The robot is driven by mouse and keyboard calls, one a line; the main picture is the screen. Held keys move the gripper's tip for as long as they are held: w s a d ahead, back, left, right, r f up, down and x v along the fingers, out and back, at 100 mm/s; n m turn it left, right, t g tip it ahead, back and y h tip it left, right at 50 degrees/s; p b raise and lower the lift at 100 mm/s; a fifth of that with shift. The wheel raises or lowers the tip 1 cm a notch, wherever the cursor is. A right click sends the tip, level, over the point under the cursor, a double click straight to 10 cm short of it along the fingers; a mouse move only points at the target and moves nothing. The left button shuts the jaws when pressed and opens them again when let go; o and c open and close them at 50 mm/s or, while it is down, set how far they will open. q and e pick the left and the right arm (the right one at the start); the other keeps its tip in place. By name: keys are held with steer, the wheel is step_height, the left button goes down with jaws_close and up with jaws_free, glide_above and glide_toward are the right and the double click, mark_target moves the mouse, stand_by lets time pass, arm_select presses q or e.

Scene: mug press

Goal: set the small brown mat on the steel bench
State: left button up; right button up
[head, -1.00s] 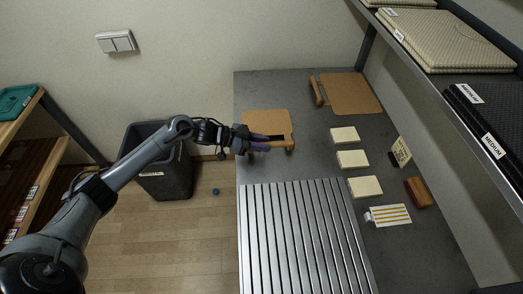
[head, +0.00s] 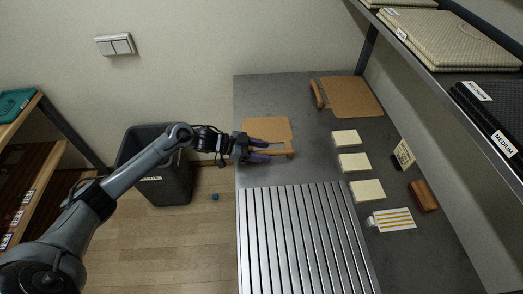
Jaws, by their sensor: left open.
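The small brown mat (head: 266,127) lies flat on the grey steel bench (head: 300,89), near its left edge at the back. A wooden bar (head: 288,154) runs along the mat's front edge. My left gripper (head: 276,150) is open at this bar, its purple fingers spread apart near it. The fingers and wrist hide part of the bar and the mat's front left corner. I cannot tell whether a finger touches the bar. My right gripper is not in view.
A larger brown mat (head: 353,97) with a wooden bar lies at the back right. Several cream pads, such as one pad (head: 346,138), lie on the right. A ribbed metal panel (head: 300,240) covers the front. A shelf overhangs the right side; a dark bin (head: 165,185) stands left.

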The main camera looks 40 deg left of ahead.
arm_select(q)
steer(key=p+v, duration=0.8)
steer(key=v, duration=0.4)
